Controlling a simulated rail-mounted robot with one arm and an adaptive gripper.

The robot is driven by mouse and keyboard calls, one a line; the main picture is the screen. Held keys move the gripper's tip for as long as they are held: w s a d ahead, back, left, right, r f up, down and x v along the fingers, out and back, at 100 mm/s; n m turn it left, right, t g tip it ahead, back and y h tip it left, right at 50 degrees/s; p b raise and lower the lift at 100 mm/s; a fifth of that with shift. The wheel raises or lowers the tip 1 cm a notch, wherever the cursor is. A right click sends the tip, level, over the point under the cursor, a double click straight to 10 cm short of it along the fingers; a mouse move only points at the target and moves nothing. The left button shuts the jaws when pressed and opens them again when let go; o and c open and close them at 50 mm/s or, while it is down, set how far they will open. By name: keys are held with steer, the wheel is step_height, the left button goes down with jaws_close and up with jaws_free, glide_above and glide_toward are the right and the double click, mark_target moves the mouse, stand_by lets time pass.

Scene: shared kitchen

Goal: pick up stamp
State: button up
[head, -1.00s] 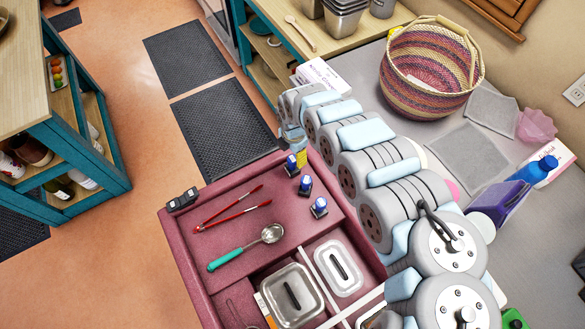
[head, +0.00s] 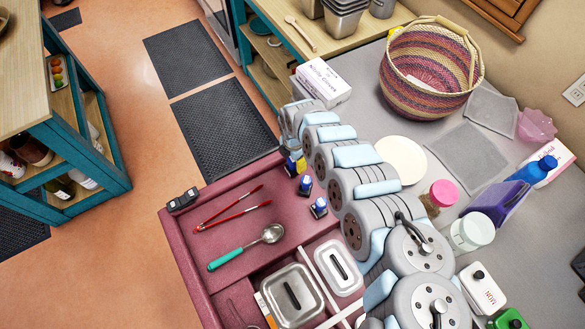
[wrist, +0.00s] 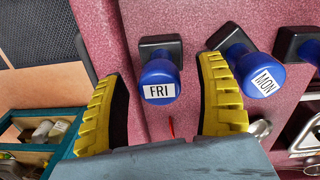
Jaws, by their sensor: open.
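Several stamps with black bases and blue handles stand on the dark red tray (head: 215,258). In the wrist view, the stamp labelled FRI (wrist: 160,80) is between the two yellow fingers of my gripper (wrist: 168,92), with gaps visible on both sides. The stamp labelled MON (wrist: 262,80) is just outside the right finger. A third stamp (wrist: 298,45) is at the right edge, its label not readable. In the head view, my gripper (head: 295,158) is at the farthest stamp (head: 291,166) and partly hidden by my arm. The other stamps (head: 305,185) stand nearer.
Red tongs (head: 232,214), a ladle (head: 245,250) and lidded metal containers (head: 292,295) lie in the tray. A small black object (head: 182,200) is on its left rim. A gloves box (head: 323,82), white plate (head: 400,158) and woven basket (head: 425,75) are on the counter.

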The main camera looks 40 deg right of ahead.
jaws_close()
steer(key=shift+r, duration=0.1)
stand_by(0.3)
